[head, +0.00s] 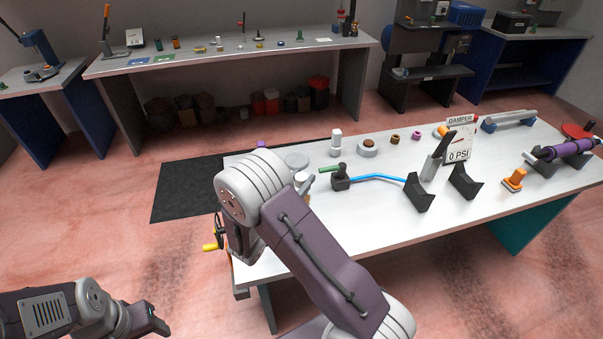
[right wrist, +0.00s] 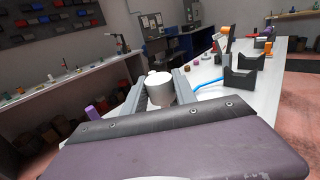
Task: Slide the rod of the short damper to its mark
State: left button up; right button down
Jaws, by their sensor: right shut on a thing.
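A purple damper-like cylinder (head: 567,149) lies at the far right of the bench in the head view. A silver tube (head: 510,119) lies behind it; I cannot tell which one is the short damper. No mark on a rod can be made out. My right gripper (head: 305,184) is at the bench's left part, partly hidden by my forearm. In the right wrist view its fingers (right wrist: 157,92) are shut on a pale cylinder (right wrist: 159,89), one on each side. My left gripper (head: 152,325) is low at the left, over the floor; its fingers do not show clearly.
A gauge sign (head: 459,142) reads "DAMPER 0 PSI". Two black cradles (head: 465,182) (head: 419,193), a blue hose (head: 378,177) with a green-handled valve (head: 340,179) and an orange-topped block (head: 514,180) stand on the bench (head: 470,222). The front middle of the bench is clear.

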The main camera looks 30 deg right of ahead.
jog(key=shift+f+b, duration=1.2)
jog(key=shift+f, duration=0.55)
jog(key=c, duration=0.9)
grip_release()
jog(key=shift+r, duration=0.1)
jog(key=b+v, duration=0.1)
jog(key=v, duration=0.8)
jog(key=shift+d, duration=0.1)
